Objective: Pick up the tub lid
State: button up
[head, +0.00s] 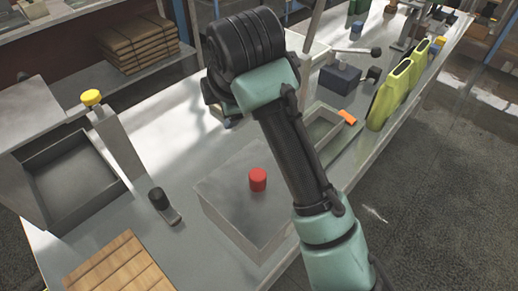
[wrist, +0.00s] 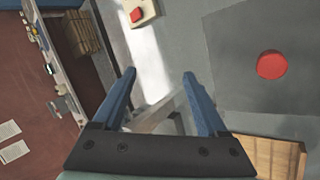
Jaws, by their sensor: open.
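A grey box-shaped tub (head: 265,238) stands on the bench in the head view. Its flat grey top, which looks like the tub lid (head: 225,190), carries a red round knob (head: 258,179). In the wrist view a grey panel that looks like the lid (wrist: 235,80) fills the right side, with the red knob (wrist: 271,65) on it. My gripper (wrist: 159,73) shows two blue fingers, spread apart with nothing between them. The knob lies to the right of the fingers, apart from them. In the head view my arm hides the fingers.
A yellow-capped grey post (head: 118,140), a black knob on a small base (head: 158,198) and a slatted wooden board (head: 118,270) are left of the tub. An open tray (head: 318,130) and yellow-green holders (head: 390,95) are right. A red button (wrist: 137,14) shows at the wrist view's top.

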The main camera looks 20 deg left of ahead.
aim_at(258, 174)
jog(key=s+d+r+n+g+h+p, duration=0.2)
jog(key=s+d+n+g+h+p, duration=0.3)
jog(key=d+p, duration=0.4)
notch_tip(258, 174, down, 8)
jog(key=shift+a+r+b, duration=0.1)
jog(key=shift+r+b, duration=0.15)
jog(key=shift+b, duration=0.2)
jog(key=shift+s+a+f+p, duration=0.1)
jog(key=shift+f+p, duration=0.4)
jog(key=shift+f, duration=0.8)
jog(key=shift+s+f+p, duration=0.1)
jog(key=shift+f+p, duration=0.4)
jog(key=shift+f, duration=0.8)
grip_shut()
